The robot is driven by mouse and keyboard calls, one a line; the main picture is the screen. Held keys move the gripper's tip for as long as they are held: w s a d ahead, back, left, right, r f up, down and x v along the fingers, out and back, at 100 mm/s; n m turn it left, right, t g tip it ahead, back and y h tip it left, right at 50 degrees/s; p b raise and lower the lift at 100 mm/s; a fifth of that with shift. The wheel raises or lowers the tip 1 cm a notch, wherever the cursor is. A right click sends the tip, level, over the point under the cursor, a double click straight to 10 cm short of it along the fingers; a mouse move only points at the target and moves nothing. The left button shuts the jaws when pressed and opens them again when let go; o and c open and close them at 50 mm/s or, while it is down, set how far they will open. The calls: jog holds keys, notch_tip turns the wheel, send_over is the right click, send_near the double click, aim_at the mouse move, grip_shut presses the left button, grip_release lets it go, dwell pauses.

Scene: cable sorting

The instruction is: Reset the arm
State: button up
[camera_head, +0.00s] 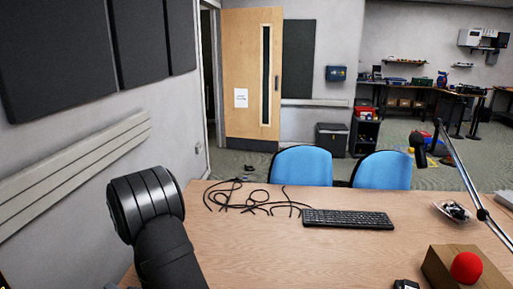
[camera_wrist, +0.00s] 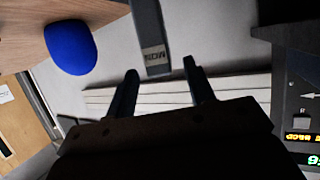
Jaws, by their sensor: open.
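My arm (camera_head: 160,225) rises at the left front of the desk in the head view, and my gripper is out of sight there. In the wrist view my gripper (camera_wrist: 158,85) shows two dark fingers spread apart with nothing between them. Behind the fingers are a pale wall and a panelled strip, seen turned sideways. A grey bar with lettering (camera_wrist: 153,50) stands beyond the gap between the fingers; I cannot tell how far off it is.
On the wooden desk (camera_head: 260,250) lie black cables (camera_head: 255,203), a keyboard (camera_head: 347,218), a clear bowl (camera_head: 453,211) and a box (camera_head: 440,270) with a red ball (camera_head: 466,267). Blue chairs (camera_head: 302,166) stand behind. The wall (camera_head: 70,150) is close on the left. The desk's middle front is clear.

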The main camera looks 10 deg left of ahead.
aim_at(112, 286)
jog(key=v, duration=0.6)
jog(key=x, duration=1.2)
jog(key=shift+a+f, duration=0.15)
notch_tip(112, 286, up, 4)
jog(key=w+d+r, duration=0.4)
jog(key=d+r, duration=0.3)
jog(key=d, duration=0.4)
jog(key=d+f+m+t+h, duration=0.2)
jog(key=d+m+t+h, duration=0.6)
jog(key=d, duration=1.5)
jog(key=shift+w+d+m+h, duration=0.2)
jog(key=shift+d+m+h, duration=0.1)
jog(key=shift+m+h, duration=1.85)
jog(key=shift+f+y, duration=0.1)
jog(key=shift+y, duration=0.25)
